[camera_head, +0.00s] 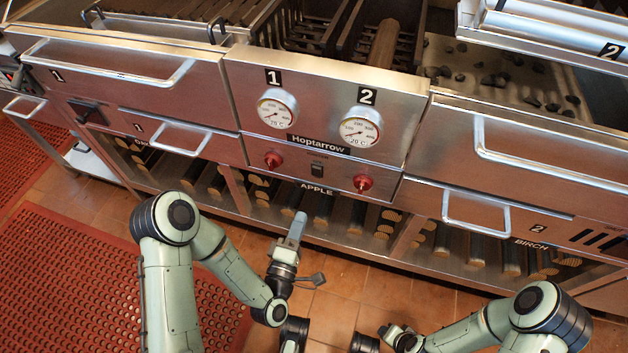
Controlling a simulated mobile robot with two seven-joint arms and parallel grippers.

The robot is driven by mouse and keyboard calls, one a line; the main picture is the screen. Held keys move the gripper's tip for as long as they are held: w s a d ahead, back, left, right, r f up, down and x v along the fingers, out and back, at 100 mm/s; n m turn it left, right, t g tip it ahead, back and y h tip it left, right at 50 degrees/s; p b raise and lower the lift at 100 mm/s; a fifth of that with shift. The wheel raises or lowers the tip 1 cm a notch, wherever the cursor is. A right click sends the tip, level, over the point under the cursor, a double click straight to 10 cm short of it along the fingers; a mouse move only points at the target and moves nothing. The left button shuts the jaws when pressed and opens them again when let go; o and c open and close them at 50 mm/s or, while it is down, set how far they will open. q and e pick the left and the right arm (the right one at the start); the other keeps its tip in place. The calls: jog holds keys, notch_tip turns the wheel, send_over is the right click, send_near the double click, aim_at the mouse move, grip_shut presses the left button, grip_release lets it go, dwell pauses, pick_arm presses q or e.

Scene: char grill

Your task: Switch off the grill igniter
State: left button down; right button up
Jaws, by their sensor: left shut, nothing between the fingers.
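The grill's front panel (309,140) carries two round dials, marked 1 and 2. Below the Hoptarrow label, a small black switch (317,170) sits between a left red knob (273,160) and a right red knob (362,183). Which way the switch is set is too small to tell. My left gripper (298,218) is shut and empty, pointing up toward the panel, below and a little left of the switch and apart from it in the picture. My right gripper (386,331) is low at the bottom of the view; its fingers are too unclear to read.
Drawer handles (478,216) stick out on both sides of the panel. A shelf with several logs (323,208) runs underneath. An open grill bed with coals (490,75) lies above right. Tiled floor (340,285) and a red mat (80,290) are in front.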

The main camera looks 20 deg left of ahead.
aim_at(317, 170)
pick_arm(q)
jog(key=w, duration=0.7)
jog(key=w+r+b, duration=0.1)
jog(key=w, duration=0.3)
jog(key=shift+d+r, duration=0.1)
jog(key=shift+d, duration=0.1)
jog(key=shift+w+r, duration=0.1)
jog(key=shift+w, duration=0.45)
pick_arm(e)
jog(key=shift+w+d+f, duration=0.5)
jog(key=shift+w+f, duration=0.15)
jog(key=shift+f, duration=0.1)
pick_arm(q)
jog(key=shift+w+r, duration=0.2)
jog(key=shift+w, duration=0.1)
jog(key=shift+s, duration=0.15)
pick_arm(e)
jog(key=shift+s+f, duration=0.1)
jog(key=shift+s, duration=0.15)
